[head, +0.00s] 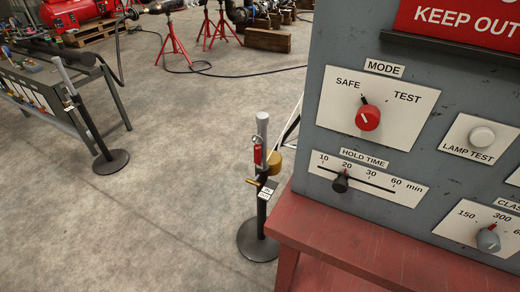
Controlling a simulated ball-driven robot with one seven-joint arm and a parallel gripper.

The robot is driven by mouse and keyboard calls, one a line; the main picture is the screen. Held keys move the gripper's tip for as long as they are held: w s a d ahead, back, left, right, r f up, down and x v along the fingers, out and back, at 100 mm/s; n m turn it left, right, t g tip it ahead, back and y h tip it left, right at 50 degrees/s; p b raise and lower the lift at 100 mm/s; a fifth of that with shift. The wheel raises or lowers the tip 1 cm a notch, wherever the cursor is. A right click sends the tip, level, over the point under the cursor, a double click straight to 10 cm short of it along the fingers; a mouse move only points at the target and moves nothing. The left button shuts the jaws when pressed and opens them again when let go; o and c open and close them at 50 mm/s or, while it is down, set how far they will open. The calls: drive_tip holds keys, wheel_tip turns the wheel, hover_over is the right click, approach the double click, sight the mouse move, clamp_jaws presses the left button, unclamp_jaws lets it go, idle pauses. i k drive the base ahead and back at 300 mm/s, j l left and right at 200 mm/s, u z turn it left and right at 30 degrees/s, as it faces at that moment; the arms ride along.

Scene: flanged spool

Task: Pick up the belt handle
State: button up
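A black stanchion post (262,218) with a grey top stands upright on a round base, left of the red bench. A small red piece (258,155) sits against its upper part, with brass-coloured parts (274,163) beside it and a small white label (267,191) below. I cannot tell which of these small parts, if any, is the belt handle. A pale strip (291,117) beside the post runs up to the right and passes behind the grey panel. My gripper is not in view.
A grey control panel (335,147) stands on the red bench (340,237) and fills the right side. A second stanchion (92,130) stands at left by a dark table (108,97). Red stands (174,45), a hose and a wooden block (267,40) lie farther back. The concrete floor between the stanchions is clear.

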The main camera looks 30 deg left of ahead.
sight(257, 148)
drive_tip(key=i+j+u, duration=0.15)
drive_tip(key=j+u, duration=0.3)
drive_tip(key=i+j+u, duration=0.15)
drive_tip(key=u, duration=0.3)
drive_tip(key=i+j+u, duration=0.25)
drive_tip(key=u, duration=0.25)
drive_tip(key=i+j+u, duration=0.2)
drive_tip(key=u, duration=0.25)
drive_tip(key=i+z, duration=0.2)
drive_tip(key=i, duration=0.2)
drive_tip(key=i+j+z, duration=0.25)
drive_tip(key=i+z, duration=0.1)
drive_tip(key=z, duration=0.3)
drive_tip(key=i+z, duration=0.1)
drive_tip(key=z, duration=0.3)
drive_tip(key=i+j+z, duration=0.1)
drive_tip(key=z, duration=0.3)
drive_tip(key=i+j+z, duration=0.1)
drive_tip(key=z, duration=0.3)
drive_tip(key=k+z, duration=0.15)
drive_tip(key=z, duration=0.2)
